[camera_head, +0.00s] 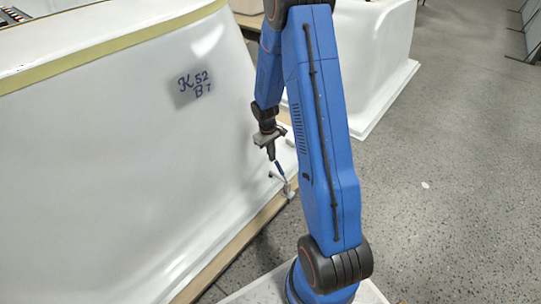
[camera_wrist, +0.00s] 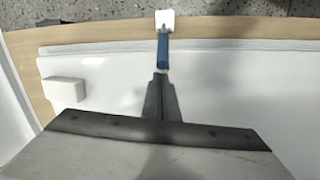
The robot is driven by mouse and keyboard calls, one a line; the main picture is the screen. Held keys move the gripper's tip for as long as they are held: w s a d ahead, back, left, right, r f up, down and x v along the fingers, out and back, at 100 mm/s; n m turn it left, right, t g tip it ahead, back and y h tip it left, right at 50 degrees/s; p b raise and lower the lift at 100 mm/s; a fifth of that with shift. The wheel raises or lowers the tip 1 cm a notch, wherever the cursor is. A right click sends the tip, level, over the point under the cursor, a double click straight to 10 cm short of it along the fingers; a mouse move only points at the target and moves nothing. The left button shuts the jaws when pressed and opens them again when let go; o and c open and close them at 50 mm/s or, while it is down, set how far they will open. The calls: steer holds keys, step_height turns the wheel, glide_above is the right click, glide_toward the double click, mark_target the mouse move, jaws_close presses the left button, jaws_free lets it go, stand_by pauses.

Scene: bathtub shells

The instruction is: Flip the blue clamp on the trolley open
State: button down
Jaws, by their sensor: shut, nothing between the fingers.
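The clamp's blue handle (camera_wrist: 163,50) lies in line with my gripper (camera_wrist: 160,76) in the wrist view. Its white base (camera_wrist: 164,21) sits on the wooden edge of the trolley (camera_wrist: 95,33). In the head view the blue handle (camera_head: 279,168) slants up from the base towards my gripper (camera_head: 271,155). My gripper's fingers are shut and empty, with their tips at or just short of the handle's near end. I cannot tell whether they touch it.
A large white tub shell (camera_head: 120,160) marked "K52 B7" stands on the trolley. A white block (camera_wrist: 65,91) sits left of my fingers in the wrist view. Another white shell (camera_head: 372,50) stands behind. Speckled grey floor (camera_head: 450,170) is clear to the right.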

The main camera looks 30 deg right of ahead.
steer(key=shift+s+r, duration=0.1)
stand_by(0.3)
steer(key=shift+s+d+r, duration=0.1)
steer(key=shift+s, duration=0.05)
